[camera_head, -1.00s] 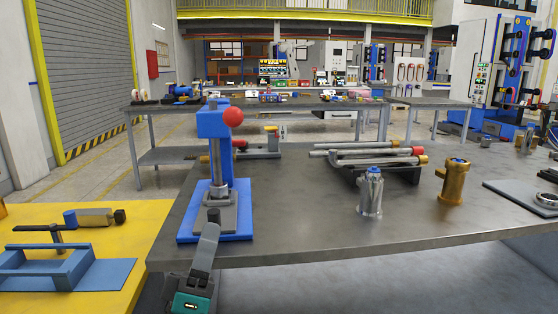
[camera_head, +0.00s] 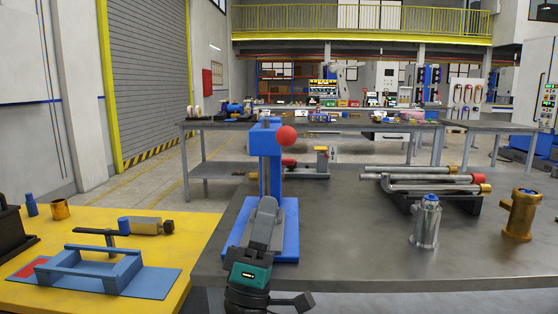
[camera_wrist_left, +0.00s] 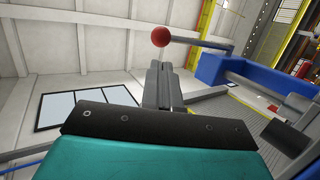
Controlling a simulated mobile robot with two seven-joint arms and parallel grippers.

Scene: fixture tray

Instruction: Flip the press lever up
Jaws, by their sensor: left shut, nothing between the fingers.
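The blue press (camera_head: 264,141) stands on its blue base plate (camera_head: 288,244) at the left end of the grey table. Its lever ends in a red ball (camera_head: 287,136) beside the press head. The red ball also shows in the left wrist view (camera_wrist_left: 161,37), on a dark rod leading to the blue head (camera_wrist_left: 262,75). My left gripper (camera_head: 267,205) is in front of the press column, below the ball, with its fingers pointing up and together. In the wrist view its fingertips (camera_wrist_left: 155,68) appear just below the ball; contact cannot be told. My right gripper is not seen.
A yellow table (camera_head: 110,225) with a blue fixture (camera_head: 100,268) is at the left. A silver cylinder (camera_head: 426,222), a brass cylinder (camera_head: 519,215) and metal pipes on a rack (camera_head: 430,184) stand on the grey table, right of the press.

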